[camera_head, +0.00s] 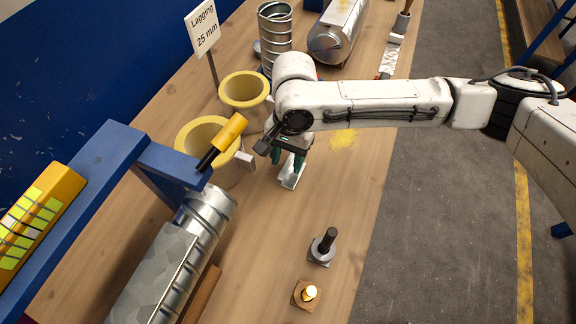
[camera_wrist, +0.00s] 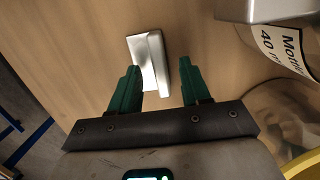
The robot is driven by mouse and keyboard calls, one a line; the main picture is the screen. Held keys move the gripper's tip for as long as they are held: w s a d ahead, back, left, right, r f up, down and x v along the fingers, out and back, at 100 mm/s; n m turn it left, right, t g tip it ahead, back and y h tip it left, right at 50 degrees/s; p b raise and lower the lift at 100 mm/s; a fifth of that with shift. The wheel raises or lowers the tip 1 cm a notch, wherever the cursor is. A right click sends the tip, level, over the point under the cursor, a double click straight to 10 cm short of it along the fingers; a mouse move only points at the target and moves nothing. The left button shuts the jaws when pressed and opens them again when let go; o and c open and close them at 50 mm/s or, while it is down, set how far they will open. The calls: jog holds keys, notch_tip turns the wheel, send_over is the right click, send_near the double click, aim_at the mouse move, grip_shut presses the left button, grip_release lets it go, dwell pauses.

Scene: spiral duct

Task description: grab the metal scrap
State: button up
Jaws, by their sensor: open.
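The metal scrap (camera_head: 289,183) is a small silvery bent piece on the wooden bench, just below my gripper in the head view. In the wrist view the scrap (camera_wrist: 149,58) shows a flat face and a raised edge. My gripper (camera_head: 290,160) points down over it, with green fingers. In the wrist view my gripper (camera_wrist: 160,70) is open. The scrap's lower end lies between the fingertips, nearer the left finger, which covers a bit of its edge. Whether the fingers are level with it I cannot tell.
Yellow-lined cylinders (camera_head: 205,133) stand left of my gripper, with the "Lagging 25 mm" sign (camera_head: 203,28) behind. A silver duct (camera_head: 207,215) and blue frame (camera_head: 105,160) are at lower left. A black-handled tool (camera_head: 325,245) stands nearer. Bench space right of the scrap is clear.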

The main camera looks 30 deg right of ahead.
jog(key=shift+a+f, duration=0.1)
jog(key=shift+f, duration=0.7)
jog(key=shift+c, duration=0.3)
grip_shut()
